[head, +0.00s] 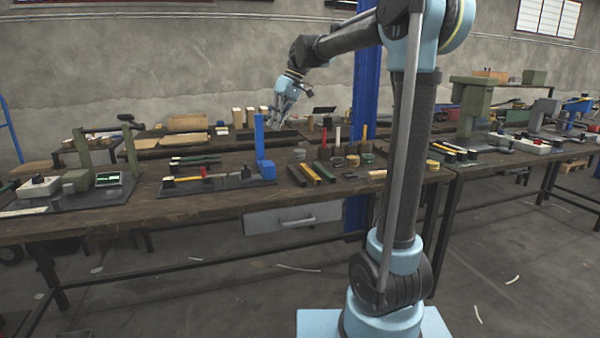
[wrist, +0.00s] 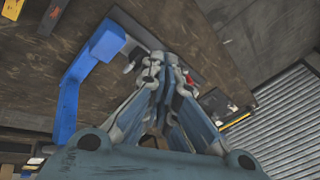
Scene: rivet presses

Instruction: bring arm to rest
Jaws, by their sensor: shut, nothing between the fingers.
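My gripper (head: 279,110) hangs at the end of my raised arm above the workbench (head: 220,203) in the head view. In the wrist view my gripper (wrist: 170,60) shows its fingers drawn together, with nothing held between them. A blue press (head: 263,145) stands on the bench below and to the left of the gripper. The blue press (wrist: 72,85) also shows left of the fingers in the wrist view, apart from them. A red-handled tool (head: 205,174) lies on a dark mat left of the press.
Several coloured bars and small round containers (head: 367,158) stand on the bench right of the press. A green-grey press (head: 82,150) stands at the left and another (head: 470,105) at the right. A blue column (head: 366,90) rises behind my arm. A drawer (head: 293,217) hangs under the bench.

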